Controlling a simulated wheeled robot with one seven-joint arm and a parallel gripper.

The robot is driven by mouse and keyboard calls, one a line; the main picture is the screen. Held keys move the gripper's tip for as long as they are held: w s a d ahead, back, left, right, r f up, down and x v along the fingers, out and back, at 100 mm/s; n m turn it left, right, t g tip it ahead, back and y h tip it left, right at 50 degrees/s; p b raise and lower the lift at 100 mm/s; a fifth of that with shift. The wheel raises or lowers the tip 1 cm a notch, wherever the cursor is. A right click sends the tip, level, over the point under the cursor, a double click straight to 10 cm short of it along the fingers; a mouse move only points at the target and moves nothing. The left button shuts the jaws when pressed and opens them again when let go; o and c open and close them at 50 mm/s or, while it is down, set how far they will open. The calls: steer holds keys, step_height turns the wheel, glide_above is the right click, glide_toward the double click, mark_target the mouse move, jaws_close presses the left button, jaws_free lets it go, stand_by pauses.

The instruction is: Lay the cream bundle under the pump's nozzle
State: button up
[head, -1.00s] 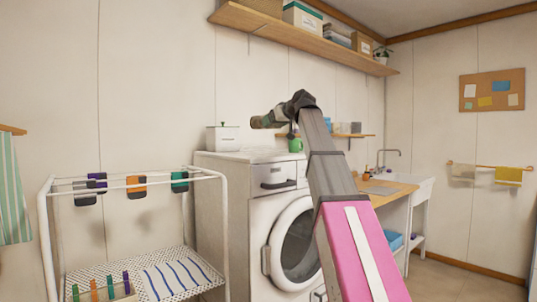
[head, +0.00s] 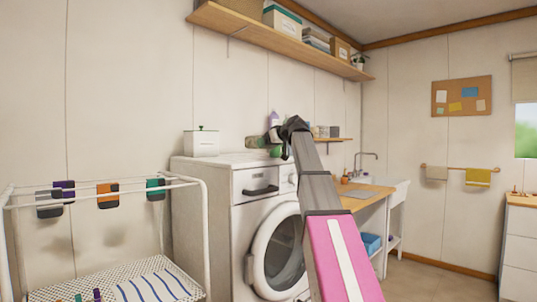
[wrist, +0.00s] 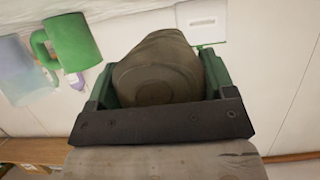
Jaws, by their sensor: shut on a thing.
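My gripper (wrist: 160,85) has green fingers and is shut on a dull grey-beige rounded bundle (wrist: 155,65), apparently the cream bundle. The fingers sit on both sides of the bundle in the wrist view. I cannot make out the pump or its nozzle for certain. A small brownish item (head: 345,178) stands on the counter near the sink, too small to identify.
The washing machine (head: 232,190) carries a white box (head: 201,143). A green mug (wrist: 72,42) and a translucent blue jug (wrist: 20,72) are close to my gripper. A purple bottle (head: 274,121) stands behind. A drying rack (head: 205,235) is at left, a wooden counter (head: 366,193) at right.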

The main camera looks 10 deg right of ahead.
steer(key=shift+w+d+f, duration=0.1)
steer(key=shift+d+f, duration=0.05)
steer(key=shift+f, duration=1.95)
steer(key=o, duration=1.1)
steer(key=shift+f, duration=0.1)
